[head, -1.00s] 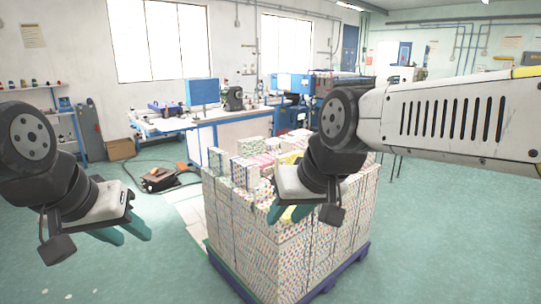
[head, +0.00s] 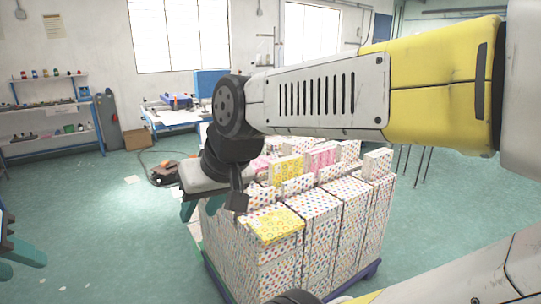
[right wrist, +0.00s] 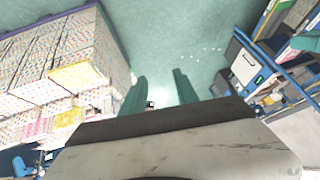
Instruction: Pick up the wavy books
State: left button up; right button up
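A tall block of stacked books (head: 315,230) with patterned covers stands in the middle of the head view. Most covers are white with coloured dots. A yellow patterned book (head: 272,225) lies on the near top, with another yellow one (head: 287,168) and a pink one (head: 320,158) behind. I cannot tell which pattern is wavy. My right gripper (head: 203,207) is at the stack's left side, empty. In the right wrist view it (right wrist: 160,90) is open over bare floor, with the stack (right wrist: 50,70) to the left. My left gripper (head: 18,260) is open and empty at the left edge.
The stack stands on a blue pallet (head: 368,272). A workbench (head: 170,117) and shelves (head: 50,112) are at the back. A dark object with a cable (head: 172,170) lies on the floor left of the stack. The green floor (head: 110,240) at left is open.

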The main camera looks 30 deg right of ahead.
aim_at(316, 160)
jog(key=i+l+u, duration=0.25)
jog(key=l, duration=1.15)
jog(key=k+l+u, duration=0.1)
jog(key=l+u, duration=0.2)
jog(key=l, duration=2.75)
